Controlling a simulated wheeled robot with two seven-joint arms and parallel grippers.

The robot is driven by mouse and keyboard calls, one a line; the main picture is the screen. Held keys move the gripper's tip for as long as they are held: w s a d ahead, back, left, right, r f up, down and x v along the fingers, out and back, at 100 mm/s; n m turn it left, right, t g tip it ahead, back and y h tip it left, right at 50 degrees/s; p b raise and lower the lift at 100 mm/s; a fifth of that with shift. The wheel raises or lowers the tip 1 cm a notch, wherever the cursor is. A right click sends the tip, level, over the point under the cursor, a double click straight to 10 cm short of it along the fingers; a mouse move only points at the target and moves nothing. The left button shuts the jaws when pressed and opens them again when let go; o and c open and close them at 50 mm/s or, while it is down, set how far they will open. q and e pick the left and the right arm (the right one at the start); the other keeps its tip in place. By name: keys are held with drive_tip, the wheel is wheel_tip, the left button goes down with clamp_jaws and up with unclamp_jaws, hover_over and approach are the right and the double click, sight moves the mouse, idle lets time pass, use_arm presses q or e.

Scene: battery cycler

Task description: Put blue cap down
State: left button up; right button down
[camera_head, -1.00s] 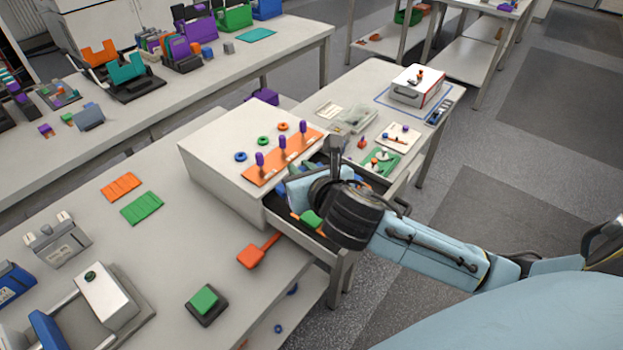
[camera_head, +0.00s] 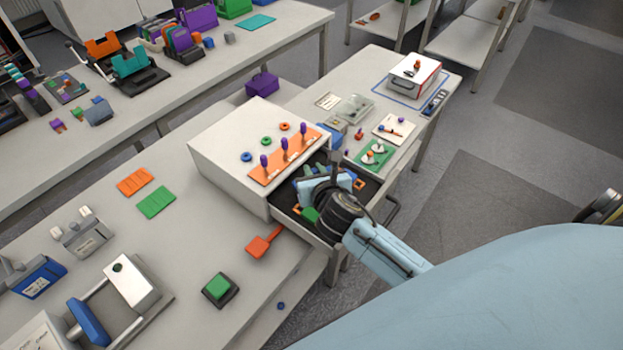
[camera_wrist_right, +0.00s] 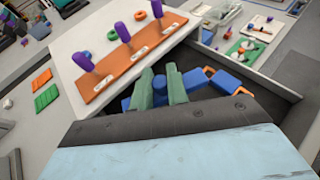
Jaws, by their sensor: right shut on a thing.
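My right gripper (camera_wrist_right: 160,72) is over the open drawer (camera_head: 376,188) of the white cabinet. My left gripper is not in view.
The white cabinet (camera_head: 222,180) carries an orange strip (camera_head: 268,172) with purple pegs, and blue, green and orange rings. Some dark drawer floor is bare.

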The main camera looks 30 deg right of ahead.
wheel_tip(320, 180, down, 5)
drive_tip(key=shift+w+f+b, duration=0.1)
drive_tip(key=shift+f+b, duration=0.05)
drive_tip(key=shift+b, duration=0.4)
drive_tip(key=shift+w+d, duration=0.15)
drive_tip(key=shift+w, duration=0.2)
drive_tip(key=x, duration=0.3)
drive_tip(key=shift+w, duration=0.25)
drive_tip(key=shift+s, duration=0.1)
drive_tip(key=shift+f, duration=0.15)
drive_tip(key=c, duration=1.4)
unclamp_jaws()
drive_tip(key=shift+o, duration=0.2)
